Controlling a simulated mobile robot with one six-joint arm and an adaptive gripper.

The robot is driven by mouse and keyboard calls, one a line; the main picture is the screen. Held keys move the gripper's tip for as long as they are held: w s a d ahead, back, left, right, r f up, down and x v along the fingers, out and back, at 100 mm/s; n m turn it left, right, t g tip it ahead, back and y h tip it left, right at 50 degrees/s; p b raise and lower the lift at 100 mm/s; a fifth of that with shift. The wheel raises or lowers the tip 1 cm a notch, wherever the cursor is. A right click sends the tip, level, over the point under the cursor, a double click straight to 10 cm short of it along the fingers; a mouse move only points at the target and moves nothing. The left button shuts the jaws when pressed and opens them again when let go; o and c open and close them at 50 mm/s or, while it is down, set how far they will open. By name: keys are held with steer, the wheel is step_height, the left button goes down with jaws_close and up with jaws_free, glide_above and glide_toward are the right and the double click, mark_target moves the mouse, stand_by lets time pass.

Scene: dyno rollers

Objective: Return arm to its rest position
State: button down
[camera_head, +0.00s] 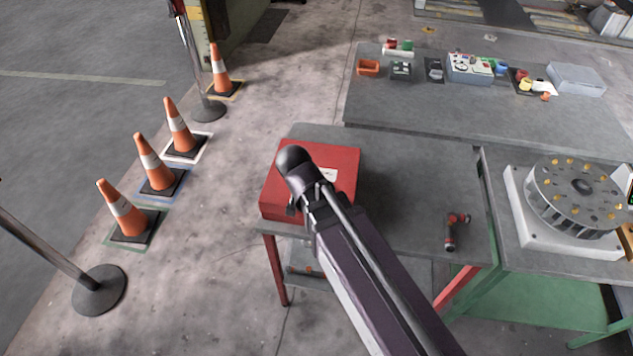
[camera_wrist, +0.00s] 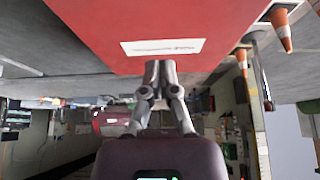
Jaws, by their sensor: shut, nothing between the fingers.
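My arm (camera_head: 365,265) reaches from the lower right of the head view to a red box (camera_head: 341,160) with a white label on the near table (camera_head: 405,180). The arm's dark end is in front of the box and hides part of it. The fingertips are not clear in that view. In the wrist view my gripper (camera_wrist: 158,66) is shut with nothing between its fingers. Its tips lie just below the edge of the red box (camera_wrist: 150,22), close to the white label. I cannot tell whether they touch it.
A red and black tool (camera_head: 452,231) lies right of the arm. A round rotary holder (camera_head: 575,195) stands farther right. Several small items and bins, including an orange bin (camera_head: 368,67), sit on the back table (camera_head: 440,105). Orange cones (camera_head: 153,165) and a post (camera_head: 60,250) stand at left.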

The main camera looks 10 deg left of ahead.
steer(key=shift+d, duration=0.15)
steer(key=d+f+g, duration=0.2)
steer(key=d+g, duration=0.3)
steer(key=d, duration=2.7)
steer(key=shift+s+d+g, duration=0.2)
steer(key=shift+s+g, duration=0.1)
steer(key=shift+f, duration=0.1)
